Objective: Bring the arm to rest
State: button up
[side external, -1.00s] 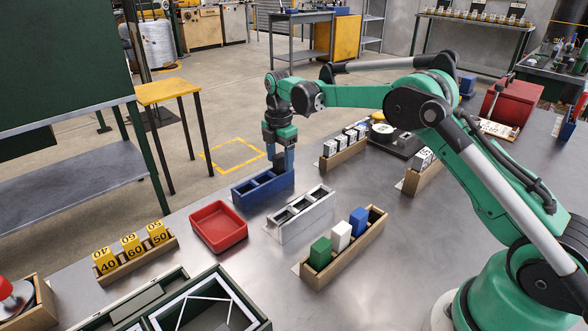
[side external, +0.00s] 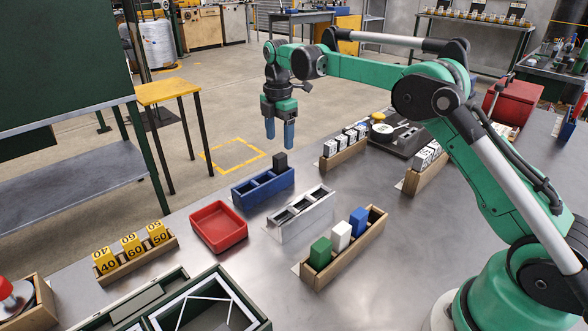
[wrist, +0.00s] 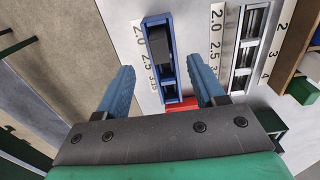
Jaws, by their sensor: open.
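My gripper (side external: 279,136) hangs pointing down above the blue tray (side external: 263,190), its two blue fingers apart with nothing between them. In the wrist view my gripper (wrist: 170,88) is also open and empty. A dark block (side external: 280,161) stands in the right-hand compartment of the blue tray, below the fingers and apart from them. In the wrist view the dark block (wrist: 159,45) shows at the upper end of the blue tray (wrist: 151,19).
A white slotted tray (side external: 301,214) stands beside the blue one. A wooden rack (side external: 345,247) holds green, white and blue blocks. A red tray (side external: 219,228) and a rack of yellow numbered blocks (side external: 134,252) lie to the left. Air around my gripper is clear.

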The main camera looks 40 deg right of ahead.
jog(key=s+a+r+m+t, duration=0.3)
jog(key=s+r+m, duration=0.4)
jog(key=s+m, duration=0.1)
jog(key=s+a+f+m+t, duration=0.1)
jog(key=s+f+m+t, duration=0.1)
jog(key=s+m, duration=0.3)
jog(key=s+a+f+m+t, duration=0.2)
jog(key=s+m, duration=0.2)
jog(key=s, duration=0.3)
jog(key=shift+s+m, duration=0.4)
